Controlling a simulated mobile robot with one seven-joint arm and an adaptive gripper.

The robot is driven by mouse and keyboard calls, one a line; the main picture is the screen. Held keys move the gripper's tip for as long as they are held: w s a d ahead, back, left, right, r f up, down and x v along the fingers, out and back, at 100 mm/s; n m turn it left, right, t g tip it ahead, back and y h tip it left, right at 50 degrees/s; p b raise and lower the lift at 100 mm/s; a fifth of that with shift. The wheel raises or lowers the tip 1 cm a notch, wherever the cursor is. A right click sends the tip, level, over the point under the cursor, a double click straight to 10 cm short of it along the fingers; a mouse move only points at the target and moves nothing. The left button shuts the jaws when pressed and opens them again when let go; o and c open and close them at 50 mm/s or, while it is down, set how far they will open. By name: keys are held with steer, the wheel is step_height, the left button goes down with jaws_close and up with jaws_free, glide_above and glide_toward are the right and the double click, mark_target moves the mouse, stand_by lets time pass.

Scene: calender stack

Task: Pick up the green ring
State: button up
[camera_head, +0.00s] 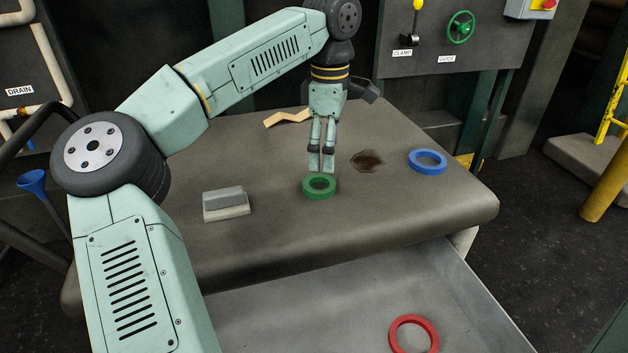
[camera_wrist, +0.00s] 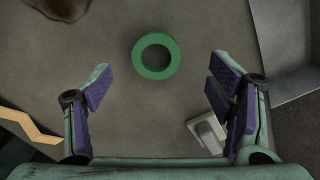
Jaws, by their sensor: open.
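The green ring (camera_head: 319,187) lies flat on the dark grey table top, near the middle. My gripper (camera_head: 321,165) points down just above and behind it in the head view. In the wrist view the green ring (camera_wrist: 139,57) lies ahead of the fingertips, between their lines. In that view my gripper (camera_wrist: 157,85) is open with its purple-padded fingers wide apart and nothing between them. I cannot tell the exact height of the fingertips above the table.
A grey block (camera_head: 225,203) stands at left, and a tan zigzag piece (camera_head: 288,118) lies behind. A red ring (camera_head: 413,334) lies in the grey tray (camera_head: 300,315) in front.

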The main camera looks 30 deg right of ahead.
mark_target(324, 190)
step_height(324, 190, down, 2)
steer(key=shift+s+f, duration=0.1)
steer(key=shift+f, duration=0.1)
steer(key=shift+w+f+p, duration=0.25)
steer(key=shift+f+p, duration=0.05)
steer(key=shift+f, duration=1.15)
steer(key=shift+w+f+p, duration=0.2)
steer(key=shift+f+p, duration=0.05)
steer(key=shift+f, duration=1.15)
steer(key=c, duration=1.1)
steer(key=shift+r, duration=0.1)
